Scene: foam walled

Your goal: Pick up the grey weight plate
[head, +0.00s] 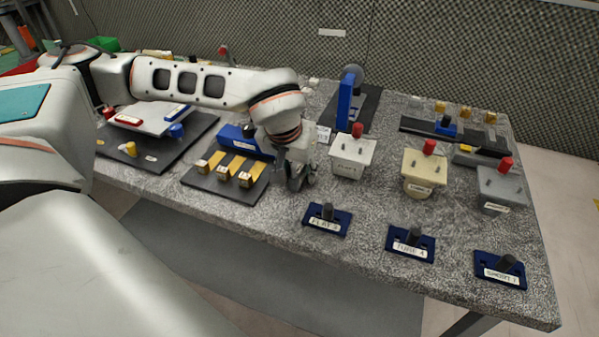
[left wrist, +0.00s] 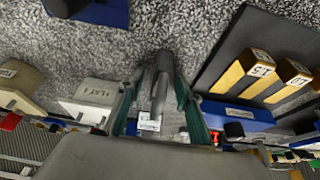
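A dark grey, narrow, rounded piece (left wrist: 160,85), which looks like the grey weight plate seen edge-on, stands between the fingers of my left gripper (left wrist: 161,74) in the left wrist view. The green-lined fingers are apart, one on each side of it, with a narrow gap visible. I cannot tell whether either finger touches it. In the head view my left gripper (head: 297,178) points down, low over the table's front half, and mostly hides what is between its fingers. My right gripper is not in view.
The speckled table (head: 380,260) holds a black board with yellow blocks (head: 225,170) left of the gripper and a white box (head: 352,156) to its right. A blue holder (head: 327,219) lies nearby at the front. A blue stand (head: 346,105) rises behind.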

